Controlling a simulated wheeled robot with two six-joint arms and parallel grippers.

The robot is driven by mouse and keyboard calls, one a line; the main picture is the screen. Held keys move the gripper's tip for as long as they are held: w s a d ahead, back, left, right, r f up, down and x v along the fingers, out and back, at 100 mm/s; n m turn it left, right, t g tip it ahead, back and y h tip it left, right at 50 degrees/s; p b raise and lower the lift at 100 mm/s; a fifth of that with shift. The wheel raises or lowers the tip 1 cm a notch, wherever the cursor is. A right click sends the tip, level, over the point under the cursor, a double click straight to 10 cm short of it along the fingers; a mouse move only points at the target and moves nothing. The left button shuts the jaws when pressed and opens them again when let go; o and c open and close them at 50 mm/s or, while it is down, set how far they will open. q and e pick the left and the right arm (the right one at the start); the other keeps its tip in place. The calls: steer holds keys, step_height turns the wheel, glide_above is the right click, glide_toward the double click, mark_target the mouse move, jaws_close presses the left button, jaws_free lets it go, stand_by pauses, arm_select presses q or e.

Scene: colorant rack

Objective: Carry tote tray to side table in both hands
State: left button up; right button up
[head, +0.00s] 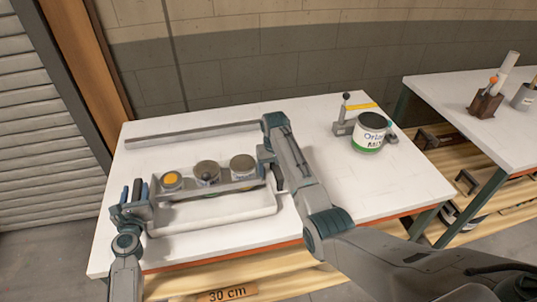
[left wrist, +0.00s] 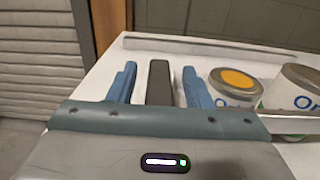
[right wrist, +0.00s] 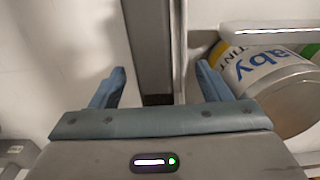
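The tote tray (head: 212,214) is a pale, shallow tray on the white worktable, holding three cans: one yellow-topped (head: 172,181), two grey-lidded (head: 207,172) (head: 242,167). My left gripper (head: 137,192) is at the tray's left end. In the left wrist view its blue fingers (left wrist: 158,85) stand apart on either side of a dark grey bar, with gaps. My right gripper (head: 266,157) is at the right end, partly hidden by its arm. In the right wrist view its fingers (right wrist: 160,88) stand apart around a grey bar, with gaps. Both bars look like tray handles.
The side table (head: 465,100) stands to the right, with a brown holder (head: 486,102) and a grey cup (head: 523,97) towards its far side. A large labelled can (head: 370,133) stands at the worktable's back right. A grey rail (head: 190,134) runs behind the tray.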

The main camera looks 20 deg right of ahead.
arm_select(q)
steer(key=shift+s, duration=0.15)
steer(key=shift+s+f, duration=0.1)
steer(key=shift+s, duration=0.5)
arm_select(e)
steer(key=shift+f, duration=0.1)
arm_select(q)
steer(key=s, duration=1)
steer(key=shift+s+a, duration=0.15)
steer(key=shift+a, duration=0.25)
steer(key=shift+s, duration=0.15)
arm_select(e)
steer(key=shift+r, duration=0.25)
step_height(320, 180, up, 12)
steer(key=shift+f, duration=0.2)
steer(key=shift+f, duration=0.1)
